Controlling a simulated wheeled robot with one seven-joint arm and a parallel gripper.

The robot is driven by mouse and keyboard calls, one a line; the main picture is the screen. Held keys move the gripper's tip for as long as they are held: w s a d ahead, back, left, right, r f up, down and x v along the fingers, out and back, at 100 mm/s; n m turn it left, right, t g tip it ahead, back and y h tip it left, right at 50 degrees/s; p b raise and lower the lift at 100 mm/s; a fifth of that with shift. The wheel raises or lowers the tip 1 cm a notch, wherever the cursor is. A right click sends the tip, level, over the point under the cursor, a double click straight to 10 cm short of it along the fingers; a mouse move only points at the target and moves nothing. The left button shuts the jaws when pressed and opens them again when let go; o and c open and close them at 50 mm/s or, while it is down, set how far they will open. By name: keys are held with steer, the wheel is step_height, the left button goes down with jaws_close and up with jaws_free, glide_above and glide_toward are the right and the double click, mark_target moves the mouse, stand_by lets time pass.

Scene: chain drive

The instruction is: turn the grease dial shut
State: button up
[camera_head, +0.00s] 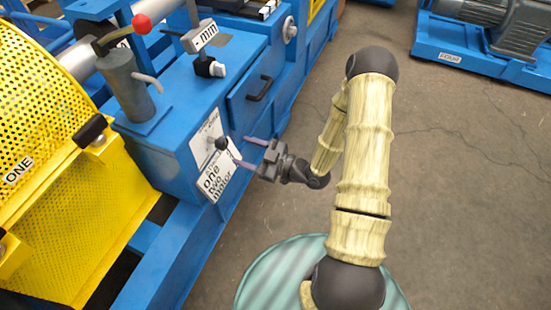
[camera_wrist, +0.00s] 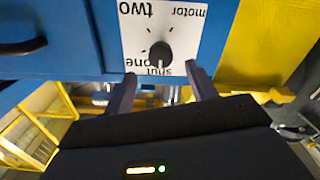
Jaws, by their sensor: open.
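The grease dial is a round black knob (camera_wrist: 160,52) on a white plate (camera_wrist: 193,38) on the blue cabinet's front. Where the knob's mark points is too small to tell surely. In the head view the knob (camera_head: 221,143) stands out from the plate (camera_head: 214,181). My gripper (camera_head: 241,152) is open and empty, its two fingers facing the plate. In the wrist view the fingertips (camera_wrist: 160,73) are spread either side below the knob, apart from it.
A blue drawer with a black handle (camera_head: 261,89) is right of the dial. A yellow mesh guard (camera_head: 45,95) is at left. A red-knobbed lever (camera_head: 141,24) and a block marked "mm" (camera_head: 204,38) stand on the cabinet. The grey floor (camera_head: 435,170) at right is open.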

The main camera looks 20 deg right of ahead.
steer(key=p+v, duration=0.1)
steer(key=v, duration=0.8)
